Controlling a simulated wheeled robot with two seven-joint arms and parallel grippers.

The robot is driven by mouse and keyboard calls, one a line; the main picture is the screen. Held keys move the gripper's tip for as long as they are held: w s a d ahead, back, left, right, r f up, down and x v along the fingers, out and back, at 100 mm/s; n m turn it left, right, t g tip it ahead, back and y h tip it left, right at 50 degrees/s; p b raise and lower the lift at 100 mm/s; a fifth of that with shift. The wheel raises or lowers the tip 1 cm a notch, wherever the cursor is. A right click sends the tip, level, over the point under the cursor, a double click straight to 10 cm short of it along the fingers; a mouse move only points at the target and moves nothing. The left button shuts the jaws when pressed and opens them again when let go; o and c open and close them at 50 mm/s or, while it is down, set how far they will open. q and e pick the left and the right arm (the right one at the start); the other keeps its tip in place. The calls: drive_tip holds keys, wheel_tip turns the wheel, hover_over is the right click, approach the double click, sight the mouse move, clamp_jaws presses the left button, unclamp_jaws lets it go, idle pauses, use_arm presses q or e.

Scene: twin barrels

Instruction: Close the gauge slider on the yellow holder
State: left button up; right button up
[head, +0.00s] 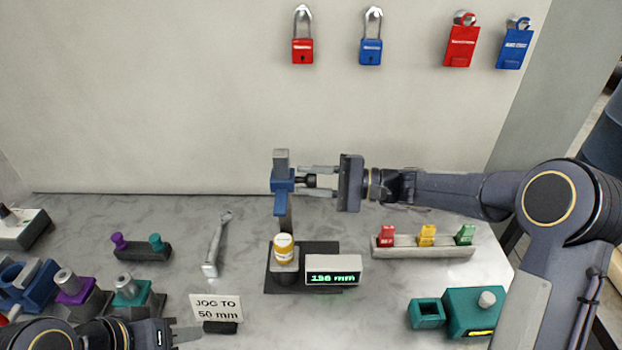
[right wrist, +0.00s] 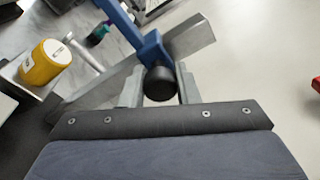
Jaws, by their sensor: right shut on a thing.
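A height gauge stands mid-table, with a grey post, a blue slider (head: 283,185) high on it and a display (head: 333,270) reading about 136 mm. The yellow holder (head: 284,248), a small yellow cylinder with a pale top, stands on the gauge base below the slider, with a wide gap between them. My right gripper (head: 310,182) is shut on the slider's black knob (right wrist: 159,84), which sits between the fingers in the right wrist view. The yellow holder is at left there (right wrist: 46,64). My left gripper (head: 190,332) is at the bottom left; its jaw opening is unclear.
A sign (head: 216,308) reads "JOG TO 50 mm". A wrench-like tool (head: 217,245) lies left of the gauge. A rack (head: 423,250) with red, yellow and green pieces and a teal device (head: 472,312) stand right. Padlocks and tags hang on the wall.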

wheel_tip(320, 180, down, 9)
drive_tip(key=b, duration=0.6)
drive_tip(key=shift+r, duration=0.25)
drive_tip(key=o, duration=0.9)
drive_tip(key=d, duration=0.5)
drive_tip(key=d+b, duration=0.1)
drive_tip(key=d, duration=0.1)
drive_tip(key=shift+s+d, duration=0.4)
